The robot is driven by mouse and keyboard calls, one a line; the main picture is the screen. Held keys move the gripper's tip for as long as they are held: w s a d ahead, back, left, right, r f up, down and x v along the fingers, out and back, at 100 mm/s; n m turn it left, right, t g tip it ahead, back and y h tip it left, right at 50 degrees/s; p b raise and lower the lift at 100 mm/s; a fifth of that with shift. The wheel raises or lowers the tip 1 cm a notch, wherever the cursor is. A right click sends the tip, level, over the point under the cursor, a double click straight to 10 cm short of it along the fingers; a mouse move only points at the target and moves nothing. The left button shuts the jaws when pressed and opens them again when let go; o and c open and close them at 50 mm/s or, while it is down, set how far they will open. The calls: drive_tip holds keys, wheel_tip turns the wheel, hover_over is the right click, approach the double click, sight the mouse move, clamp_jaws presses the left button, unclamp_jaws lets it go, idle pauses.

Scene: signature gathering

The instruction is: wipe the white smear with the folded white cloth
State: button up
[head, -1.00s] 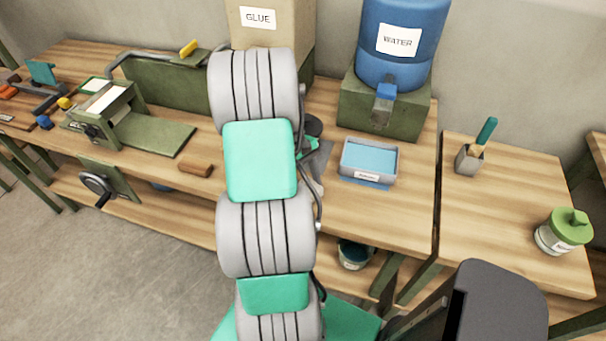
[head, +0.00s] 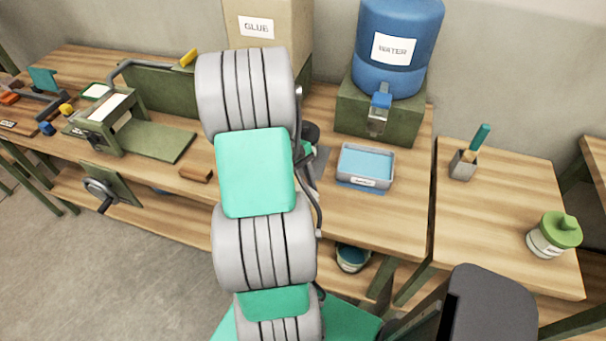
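Neither the white smear nor the folded white cloth can be made out in the head view. My own arm, in grey and green links, stands up through the middle of the picture and covers part of the workbench (head: 400,222). My gripper is hidden behind the arm; its fingers do not show. Small dark and green parts peek out at the arm's right side, too covered to identify.
A grey tray of blue liquid (head: 365,167) sits right of my arm, below the blue water jug (head: 400,50). The glue box (head: 268,30) stands behind. A green-lidded jar (head: 553,235) and a brush holder (head: 463,165) stand on the right table. A brown block (head: 196,174) lies left.

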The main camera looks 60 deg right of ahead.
drive_tip(key=shift+r+p, duration=0.95)
drive_tip(key=shift+r, duration=1.1)
drive_tip(key=shift+w, duration=0.1)
